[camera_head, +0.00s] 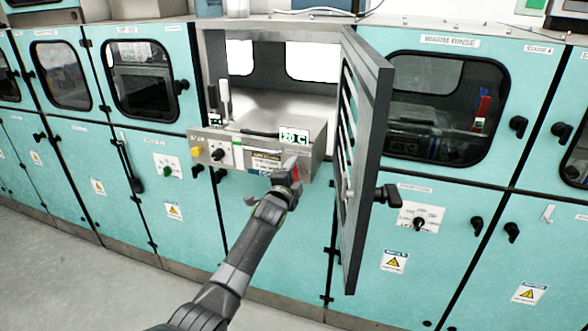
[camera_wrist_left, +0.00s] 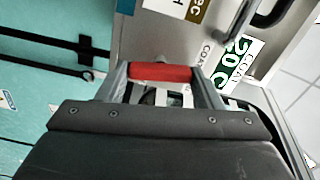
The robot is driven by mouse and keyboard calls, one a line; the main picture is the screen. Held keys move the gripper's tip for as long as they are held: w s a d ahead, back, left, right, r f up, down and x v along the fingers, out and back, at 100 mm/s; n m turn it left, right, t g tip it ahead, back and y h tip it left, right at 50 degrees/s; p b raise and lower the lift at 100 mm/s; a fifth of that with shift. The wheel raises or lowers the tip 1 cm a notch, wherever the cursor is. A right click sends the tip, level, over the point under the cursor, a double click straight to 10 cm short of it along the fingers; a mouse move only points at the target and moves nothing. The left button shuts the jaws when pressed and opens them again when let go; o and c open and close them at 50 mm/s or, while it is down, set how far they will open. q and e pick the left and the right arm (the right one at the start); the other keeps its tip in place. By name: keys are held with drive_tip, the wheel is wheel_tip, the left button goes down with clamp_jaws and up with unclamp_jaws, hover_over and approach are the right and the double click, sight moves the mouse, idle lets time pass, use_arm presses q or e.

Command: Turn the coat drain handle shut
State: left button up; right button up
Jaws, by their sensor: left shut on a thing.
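The red coat drain handle (camera_head: 295,166) is at the lower right front of the steel module in the open bay. In the left wrist view the red handle (camera_wrist_left: 160,72) lies crosswise between the two fingers. My left gripper (camera_head: 287,176) is shut on it; its fingers also show in the left wrist view (camera_wrist_left: 160,80). A label starting "COA" is on the steel face beside the handle, partly cut off by a finger. The valve behind the handle is mostly hidden by my gripper. My right gripper is not in view.
A tall grey door (camera_head: 362,150) stands open just right of my left arm. The steel module (camera_head: 315,160) carries a green "20 C" sign (camera_head: 294,138), a yellow button (camera_head: 197,152) and a dark bar. Teal cabinets line both sides. The grey floor (camera_head: 70,270) is clear at left.

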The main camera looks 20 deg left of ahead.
sight(295, 174)
use_arm(q)
drive_tip(key=shift+m+p, duration=0.65)
drive_tip(key=shift+m, duration=0.45)
drive_tip(key=shift+f, duration=0.1)
drive_tip(key=o, duration=1)
drive_tip(key=shift+s, duration=0.45)
drive_tip(key=s+p, duration=0.1)
drive_tip(key=s, duration=0.3)
drive_tip(key=shift+s+a, duration=0.1)
drive_tip(key=shift+s, duration=0.1)
drive_tip(key=shift+s+a+b, duration=0.15)
drive_tip(key=shift+s+b, duration=1)
drive_tip(key=shift+s, duration=4.9)
